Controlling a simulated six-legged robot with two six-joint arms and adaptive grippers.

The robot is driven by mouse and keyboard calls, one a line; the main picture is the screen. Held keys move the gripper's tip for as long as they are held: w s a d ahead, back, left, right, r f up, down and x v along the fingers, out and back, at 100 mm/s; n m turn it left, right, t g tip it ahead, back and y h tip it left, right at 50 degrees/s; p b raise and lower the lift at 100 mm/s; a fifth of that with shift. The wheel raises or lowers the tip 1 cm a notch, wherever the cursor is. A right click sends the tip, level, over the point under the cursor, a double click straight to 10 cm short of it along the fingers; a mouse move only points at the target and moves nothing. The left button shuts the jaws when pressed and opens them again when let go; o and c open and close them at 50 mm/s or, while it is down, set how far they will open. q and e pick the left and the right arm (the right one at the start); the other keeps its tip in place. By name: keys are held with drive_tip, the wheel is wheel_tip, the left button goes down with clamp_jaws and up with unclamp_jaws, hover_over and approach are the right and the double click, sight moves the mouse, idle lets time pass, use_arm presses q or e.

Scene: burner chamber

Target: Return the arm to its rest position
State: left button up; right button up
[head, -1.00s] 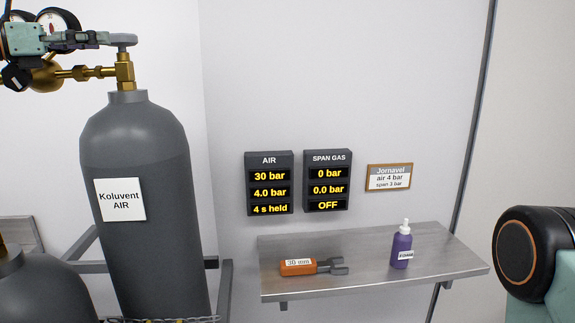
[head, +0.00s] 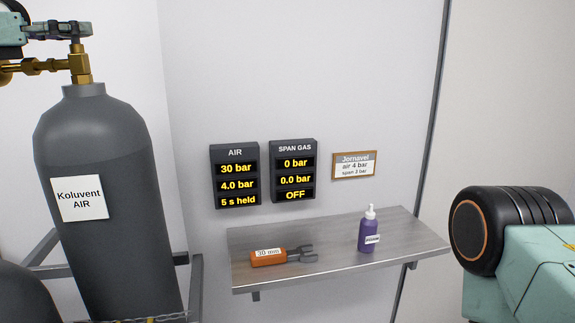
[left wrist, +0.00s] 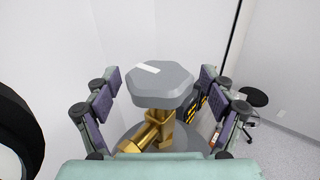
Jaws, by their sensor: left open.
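My left gripper (head: 62,32) comes in at the top left of the head view, beside the grey valve knob (head: 77,27) on top of the grey air cylinder (head: 95,140). In the left wrist view, the left gripper (left wrist: 159,84) is open. Its two purple-padded fingers stand apart on either side of the grey hexagonal knob (left wrist: 160,86), with gaps showing between pads and knob. The brass valve (left wrist: 160,132) is below the knob. The cylinder carries a "Koluvent AIR" label. My right gripper is out of view.
The air display (head: 235,176) reads 30 bar, 4.0 bar, 5 s held. The span gas display (head: 293,170) reads 0 bar, 0.0 bar, OFF. A wall shelf (head: 410,238) holds an orange 30 mm tool (head: 268,257) and a purple bottle (head: 368,235). A framed card (head: 354,165) hangs above.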

use_arm(q)
drive_tip(key=v, duration=1.1)
drive_tip(key=x, duration=1.1)
drive_tip(key=shift+w, duration=0.1)
drive_tip(key=shift+d+b, duration=0.1)
drive_tip(key=shift+b, duration=0.2)
drive_tip(key=shift+f+b, duration=0.15)
drive_tip(key=shift+b, duration=0.5)
drive_tip(key=shift+n+t+y+b, duration=0.65)
drive_tip(key=shift+y+b, duration=0.25)
drive_tip(key=shift+b, duration=0.15)
drive_tip(key=n+t+y+b, duration=0.1)
drive_tip(key=y+b, duration=0.1)
drive_tip(key=shift+w+n+b, duration=0.1)
drive_tip(key=shift+n+b, duration=0.2)
drive_tip(key=shift+n, duration=0.05)
drive_tip(key=n+t+y+b, duration=0.1)
drive_tip(key=y, duration=0.1)
drive_tip(key=shift+n+y, duration=0.3)
drive_tip(key=shift+n+y+b, duration=0.45)
drive_tip(key=shift+n+y, duration=0.25)
drive_tip(key=shift+y, duration=0.5)
drive_tip(key=shift+s+r, duration=0.2)
drive_tip(key=shift+s, duration=1.2)
drive_tip(key=shift+s+a+b, duration=0.25)
drive_tip(key=shift+a+b, duration=0.05)
drive_tip(key=shift+b, duration=0.25)
drive_tip(key=shift+w+d, duration=0.15)
drive_tip(key=shift+w, duration=0.2)
